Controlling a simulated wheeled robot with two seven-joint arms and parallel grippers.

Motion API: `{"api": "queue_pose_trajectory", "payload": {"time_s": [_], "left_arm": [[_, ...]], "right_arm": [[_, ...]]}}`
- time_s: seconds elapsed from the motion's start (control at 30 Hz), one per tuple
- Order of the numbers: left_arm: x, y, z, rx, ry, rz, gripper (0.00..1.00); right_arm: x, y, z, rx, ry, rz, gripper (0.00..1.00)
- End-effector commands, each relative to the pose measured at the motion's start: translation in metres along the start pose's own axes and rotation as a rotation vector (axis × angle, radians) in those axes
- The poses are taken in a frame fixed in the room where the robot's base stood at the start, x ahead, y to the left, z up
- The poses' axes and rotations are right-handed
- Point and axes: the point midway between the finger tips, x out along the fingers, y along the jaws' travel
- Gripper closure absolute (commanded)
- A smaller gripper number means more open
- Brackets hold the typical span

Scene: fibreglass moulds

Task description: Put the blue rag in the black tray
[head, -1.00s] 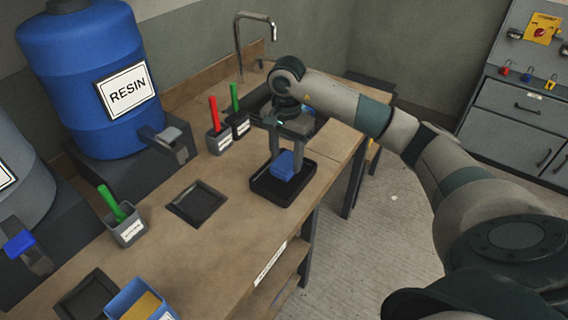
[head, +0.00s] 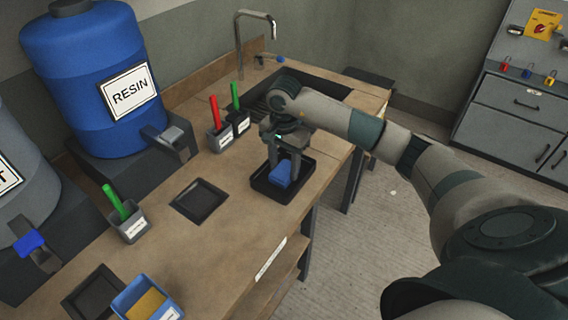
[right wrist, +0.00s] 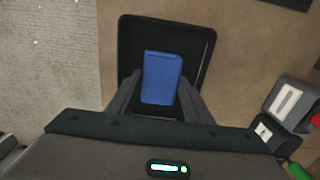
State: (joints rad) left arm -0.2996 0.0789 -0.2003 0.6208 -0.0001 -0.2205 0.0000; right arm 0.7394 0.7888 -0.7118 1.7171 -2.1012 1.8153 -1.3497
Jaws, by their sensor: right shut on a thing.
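The blue rag (head: 281,174) is a small folded block. It is inside the outline of the black tray (head: 262,186) near the front edge of the bench. My right gripper (head: 284,176) points down over the tray and is shut on the rag. In the right wrist view the rag (right wrist: 161,78) is between the two fingers, with the tray (right wrist: 206,50) around it. I cannot tell whether the rag's underside touches the tray floor. My left gripper is not in view.
A sink (head: 322,84) with a tap is behind my right arm. Grey cups with red (head: 214,112) and green handles stand left of the tray. A flat dark square (head: 199,200) lies left of it. A blue resin drum (head: 95,80) stands at the back left.

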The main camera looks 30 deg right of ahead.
Motion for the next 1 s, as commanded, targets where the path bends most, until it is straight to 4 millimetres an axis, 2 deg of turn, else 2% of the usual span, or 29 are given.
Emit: {"api": "queue_pose_trajectory", "payload": {"time_s": [0.33, 0.37, 0.4, 0.43, 0.9, 1.0], "left_arm": [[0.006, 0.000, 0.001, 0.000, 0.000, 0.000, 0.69], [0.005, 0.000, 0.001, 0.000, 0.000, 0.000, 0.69], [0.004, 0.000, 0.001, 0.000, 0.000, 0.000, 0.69], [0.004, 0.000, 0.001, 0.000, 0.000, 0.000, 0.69], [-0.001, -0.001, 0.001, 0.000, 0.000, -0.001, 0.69], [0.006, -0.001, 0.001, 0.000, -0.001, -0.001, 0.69]], "right_arm": [[0.004, 0.000, 0.000, 0.000, 0.000, 0.000, 0.78], [0.003, 0.000, 0.000, 0.000, 0.000, 0.000, 0.49], [0.003, 0.000, 0.000, 0.000, 0.000, 0.000, 0.40], [0.003, 0.000, 0.000, 0.000, 0.000, 0.000, 0.35], [-0.002, 0.000, 0.000, 0.000, 0.000, 0.000, 0.35], [-0.007, -0.001, -0.001, 0.000, 0.001, -0.002, 0.35]]}}
